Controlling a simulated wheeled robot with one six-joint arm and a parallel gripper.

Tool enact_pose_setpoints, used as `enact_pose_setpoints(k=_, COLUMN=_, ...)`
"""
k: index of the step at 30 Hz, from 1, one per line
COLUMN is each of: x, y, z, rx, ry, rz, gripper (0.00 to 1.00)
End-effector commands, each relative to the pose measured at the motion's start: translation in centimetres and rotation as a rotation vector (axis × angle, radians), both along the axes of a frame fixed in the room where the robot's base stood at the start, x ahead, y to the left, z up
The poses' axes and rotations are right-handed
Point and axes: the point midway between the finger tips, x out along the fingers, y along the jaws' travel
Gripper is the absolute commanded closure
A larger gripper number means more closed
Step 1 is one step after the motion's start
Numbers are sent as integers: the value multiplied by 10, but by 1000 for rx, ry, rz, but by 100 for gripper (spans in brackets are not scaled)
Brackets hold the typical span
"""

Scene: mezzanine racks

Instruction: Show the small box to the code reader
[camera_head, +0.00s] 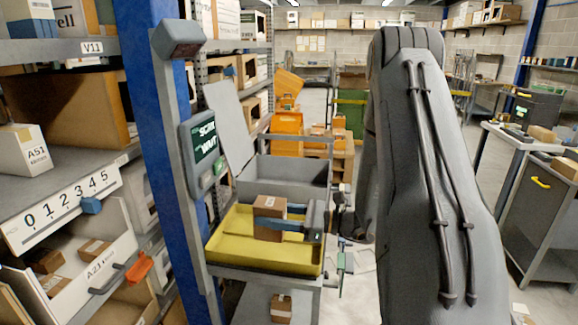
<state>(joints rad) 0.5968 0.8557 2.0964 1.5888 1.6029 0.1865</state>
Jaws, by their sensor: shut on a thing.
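The small box (267,207) is brown cardboard with a pale label on its top. My gripper (275,219) reaches in from the right and is shut on it, its dark blue fingers lying along the box sides. The box shows over the yellow tray (222,245); I cannot tell how high it is above the tray floor. The code reader (178,39) is a grey head with a dark reddish face, high on the blue post. Its screen (204,143) lower on the post reads "SCAN" and "WAIT". The box is below and to the right of both.
A grey bin (285,170) with a raised lid (230,122) stands behind the yellow tray. Another small box (281,308) lies on the shelf below. The blue post (157,130) and loaded shelving (65,175) close off the left. My arm hides much of the right-centre.

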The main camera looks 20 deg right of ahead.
Motion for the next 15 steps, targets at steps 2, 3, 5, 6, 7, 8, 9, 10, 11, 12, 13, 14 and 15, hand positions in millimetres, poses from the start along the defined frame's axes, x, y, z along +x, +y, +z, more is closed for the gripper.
enact_pose_setpoints(k=2, x=-8, y=-9, z=35, rx=-4, ry=-8, rz=1, gripper=80)
enact_pose_setpoints(k=3, x=-12, y=-13, z=50, rx=-5, ry=-9, rz=2, gripper=80)
enact_pose_setpoints(k=5, x=-20, y=-17, z=73, rx=-7, ry=-6, rz=6, gripper=80)
enact_pose_setpoints(k=6, x=-26, y=-20, z=87, rx=-9, ry=-6, rz=6, gripper=80)
enact_pose_setpoints(k=7, x=-30, y=-21, z=97, rx=-10, ry=-3, rz=7, gripper=80)
enact_pose_setpoints(k=8, x=-35, y=-22, z=106, rx=-13, ry=-2, rz=9, gripper=80)
enact_pose_setpoints(k=9, x=-41, y=-24, z=118, rx=-15, ry=0, rz=9, gripper=80)
enact_pose_setpoints(k=10, x=-45, y=-25, z=125, rx=-16, ry=2, rz=10, gripper=80)
enact_pose_setpoints(k=11, x=-49, y=-25, z=132, rx=-17, ry=5, rz=11, gripper=80)
enact_pose_setpoints(k=12, x=-54, y=-25, z=141, rx=-20, ry=8, rz=12, gripper=80)
enact_pose_setpoints(k=13, x=-58, y=-26, z=147, rx=-21, ry=10, rz=12, gripper=80)
enact_pose_setpoints(k=14, x=-61, y=-26, z=151, rx=-23, ry=11, rz=13, gripper=80)
enact_pose_setpoints(k=15, x=-64, y=-26, z=157, rx=-24, ry=13, rz=13, gripper=80)
